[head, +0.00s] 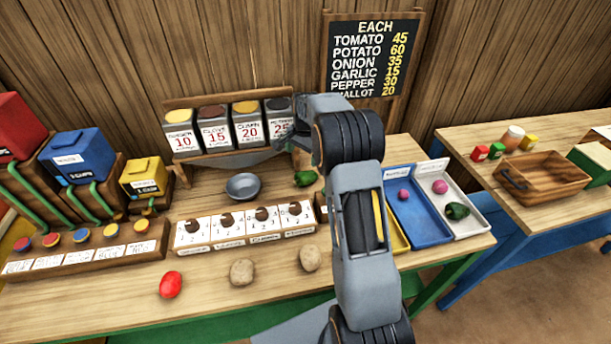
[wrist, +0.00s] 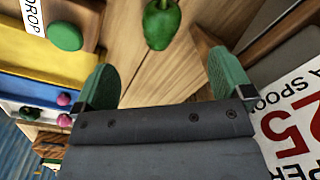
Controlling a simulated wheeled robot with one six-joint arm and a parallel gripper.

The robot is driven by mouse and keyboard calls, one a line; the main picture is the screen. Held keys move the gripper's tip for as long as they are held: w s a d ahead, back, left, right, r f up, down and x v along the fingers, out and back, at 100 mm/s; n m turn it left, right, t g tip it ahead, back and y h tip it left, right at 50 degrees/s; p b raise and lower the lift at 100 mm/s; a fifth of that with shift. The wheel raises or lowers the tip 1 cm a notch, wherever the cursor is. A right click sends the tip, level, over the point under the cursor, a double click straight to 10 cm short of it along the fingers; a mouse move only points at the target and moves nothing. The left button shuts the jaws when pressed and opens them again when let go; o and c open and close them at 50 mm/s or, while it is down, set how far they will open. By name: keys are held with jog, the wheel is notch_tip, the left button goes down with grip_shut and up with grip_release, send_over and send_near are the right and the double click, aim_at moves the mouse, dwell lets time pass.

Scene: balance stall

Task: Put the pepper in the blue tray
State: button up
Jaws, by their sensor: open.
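A green pepper (head: 305,178) lies on the wooden table, just right of the grey bowl and left of my arm. In the wrist view the pepper (wrist: 162,24) is beyond the fingertips, near the line between them. My gripper (wrist: 163,76) is open and empty, its two green fingers apart and not touching the pepper. The blue tray (head: 421,231) is right of my arm and holds a pink round item (head: 403,195). A second green pepper (head: 457,211) lies in the white tray (head: 474,224) beside it.
A grey bowl (head: 243,186) and spice tins (head: 215,132) on a rack stand near the pepper. A yellow tray (head: 396,236) is partly hidden by my arm. A tomato (head: 170,284) and two potatoes (head: 242,272) lie at the front.

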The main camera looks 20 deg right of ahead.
aim_at(302, 175)
jog(key=f, duration=0.5)
jog(key=f+p, duration=0.1)
jog(key=f, duration=0.2)
jog(key=shift+w+a, duration=0.1)
jog(key=shift+w, duration=0.15)
jog(key=shift+w+f+p, duration=0.1)
jog(key=shift+f+p, duration=0.95)
jog(key=shift+f, duration=1.55)
jog(key=shift+c, duration=0.5)
jog(key=c, duration=1)
